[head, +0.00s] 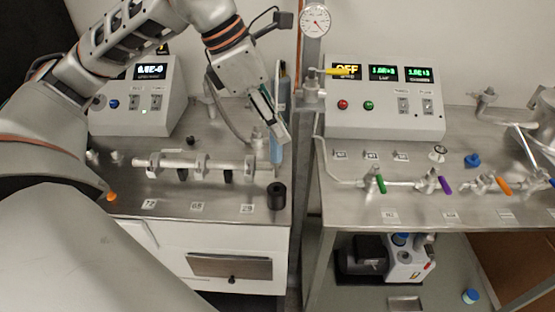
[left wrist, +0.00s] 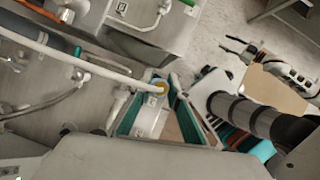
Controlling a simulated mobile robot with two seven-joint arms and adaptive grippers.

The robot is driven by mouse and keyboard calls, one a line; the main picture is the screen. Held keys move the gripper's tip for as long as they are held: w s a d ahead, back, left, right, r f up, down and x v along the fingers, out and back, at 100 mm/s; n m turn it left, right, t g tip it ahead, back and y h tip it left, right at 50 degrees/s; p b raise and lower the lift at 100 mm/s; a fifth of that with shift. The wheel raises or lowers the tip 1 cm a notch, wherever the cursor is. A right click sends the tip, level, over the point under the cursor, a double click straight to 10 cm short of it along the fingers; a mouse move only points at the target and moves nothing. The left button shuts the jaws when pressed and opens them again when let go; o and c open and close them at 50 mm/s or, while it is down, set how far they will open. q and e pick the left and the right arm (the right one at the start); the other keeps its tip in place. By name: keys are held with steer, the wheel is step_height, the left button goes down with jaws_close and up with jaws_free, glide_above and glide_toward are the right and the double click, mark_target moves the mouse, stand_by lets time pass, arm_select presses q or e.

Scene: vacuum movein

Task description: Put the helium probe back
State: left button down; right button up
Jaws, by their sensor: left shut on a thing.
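The helium probe (head: 277,150) is a slim pale-blue rod, roughly upright in the head view. My left gripper (head: 274,128) is shut on it, and its fingers hide part of the rod. A black cylinder with an open top (head: 276,196) stands at the front right corner of the left bench. The probe's lower end shows above this cylinder, apart from it. In the left wrist view the left gripper (left wrist: 158,122) shows at the lower middle, with an orange-yellow round part (left wrist: 160,88) near its fingers. My right gripper (left wrist: 234,46) appears there at the upper right, fingers apart and empty.
A metal manifold (head: 190,164) with valves lies on the left bench behind the cylinder. A grey control box (head: 140,97) stands behind it. A vertical post with a gauge (head: 314,20) stands close right of my gripper. The right bench carries another controller (head: 384,122) and coloured valves.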

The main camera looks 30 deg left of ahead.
mark_target(277, 159)
arm_select(q)
step_height(277, 159, down, 4)
steer(key=shift+r, duration=0.15)
steer(key=shift+f+b, duration=0.35)
steer(key=shift+f, duration=1.6)
steer(key=shift+f+b, duration=0.35)
steer(key=shift+f, duration=0.05)
steer(key=c, duration=1.9)
jaws_free()
steer(key=shift+r, duration=0.1)
